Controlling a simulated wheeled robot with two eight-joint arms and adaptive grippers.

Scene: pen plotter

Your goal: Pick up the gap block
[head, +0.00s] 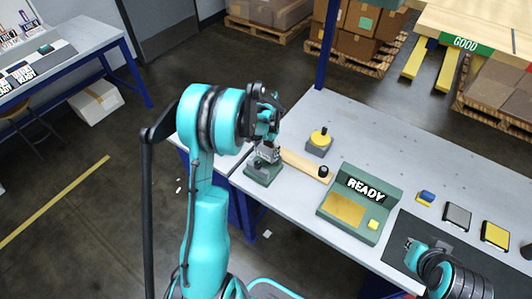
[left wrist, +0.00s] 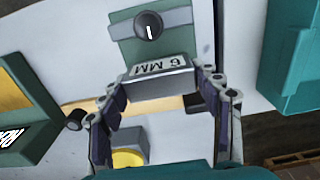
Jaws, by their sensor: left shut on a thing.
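The gap block (left wrist: 162,84) is a grey metal block with "6 MM" on its face. My left gripper (left wrist: 160,92) is shut on it, with a finger at each end. In the head view my left gripper (head: 268,138) is above the near left corner of the grey table, and the block (head: 268,154) shows small below it. A green fixture with a black knob (left wrist: 148,26) lies just beyond the block in the left wrist view. I cannot tell whether block and fixture touch. My right gripper (head: 413,248) is low over the dark mat; its jaws are unclear.
A wooden arm (head: 305,165) with a black knob lies right of the green fixture (head: 262,174). A grey block with a yellow knob (head: 319,140) stands behind it. A green READY console (head: 361,204) is further right. The table's back left is clear.

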